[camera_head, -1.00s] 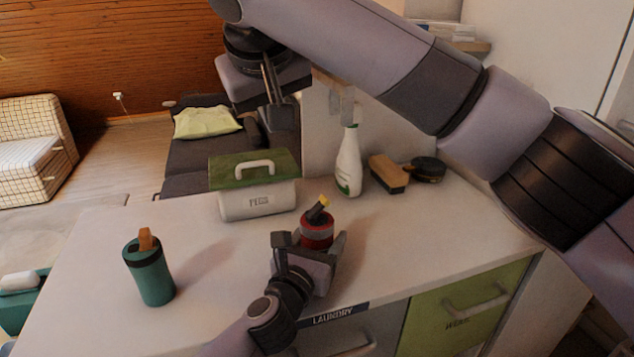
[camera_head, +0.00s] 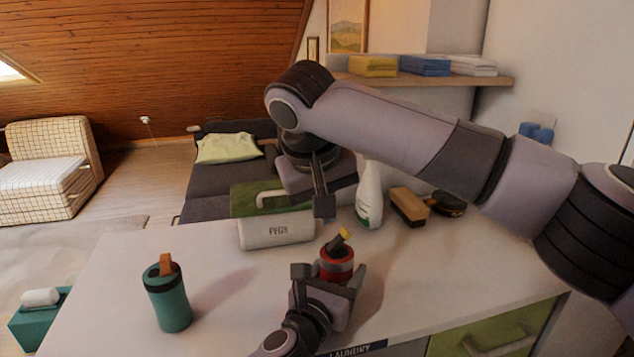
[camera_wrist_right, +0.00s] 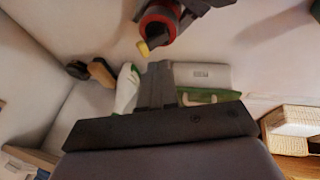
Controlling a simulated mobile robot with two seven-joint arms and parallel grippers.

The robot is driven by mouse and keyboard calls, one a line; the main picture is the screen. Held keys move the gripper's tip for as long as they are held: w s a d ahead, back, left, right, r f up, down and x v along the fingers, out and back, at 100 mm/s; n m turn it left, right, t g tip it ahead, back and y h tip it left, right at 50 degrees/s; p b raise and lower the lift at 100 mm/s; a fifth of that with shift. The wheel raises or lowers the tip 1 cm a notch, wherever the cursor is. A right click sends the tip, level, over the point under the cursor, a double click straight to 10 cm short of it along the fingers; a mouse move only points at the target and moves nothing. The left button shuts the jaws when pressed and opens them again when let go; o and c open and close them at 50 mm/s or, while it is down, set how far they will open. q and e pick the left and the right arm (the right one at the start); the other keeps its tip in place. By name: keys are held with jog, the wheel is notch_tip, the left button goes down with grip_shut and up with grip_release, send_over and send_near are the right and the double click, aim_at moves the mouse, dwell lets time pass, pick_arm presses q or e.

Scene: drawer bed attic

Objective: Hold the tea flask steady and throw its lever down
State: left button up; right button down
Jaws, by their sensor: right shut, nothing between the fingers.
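A red flask (camera_head: 337,265) with a grey band stands on the white counter. Its dark lever with a yellow tip (camera_head: 341,238) sticks up, leaning to the right. My left gripper (camera_head: 328,278) has its fingers on either side of the flask's body and is shut on it. My right gripper (camera_head: 324,208) is shut and empty, pointing down, above and slightly left of the lever, apart from it. In the right wrist view, the red flask (camera_wrist_right: 160,18) and yellow tip (camera_wrist_right: 143,48) show beyond the shut fingers (camera_wrist_right: 157,85). A teal flask (camera_head: 168,300) with a brown top piece stands at the left.
A white spray bottle (camera_head: 369,195), a brush (camera_head: 409,206) and a dark round item (camera_head: 447,204) stand at the back right. The counter (camera_head: 225,275) between the two flasks is clear.

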aim_at(349, 232)
jog(key=shift+w+d+f, duration=0.2)
jog(key=shift+d+f, duration=0.3)
jog(key=shift+d, duration=0.05)
jog(key=shift+w+d+f, duration=0.2)
jog(key=shift+d+f, duration=0.3)
jog(key=shift+w+d+f+g+y, duration=0.15)
jog(key=shift+d+f+g+y, duration=0.25)
jog(key=shift+y, duration=0.3)
jog(key=shift+w+d+f+m+g+y, duration=0.15)
jog(key=shift+d+y, duration=0.25)
jog(key=shift+y, duration=0.05)
jog(key=shift+w+d+f+m+g+y, duration=0.15)
jog(key=shift+d+y, duration=0.2)
jog(key=shift+y, duration=0.1)
jog(key=shift+f, duration=0.1)
jog(key=shift+a, duration=0.1)
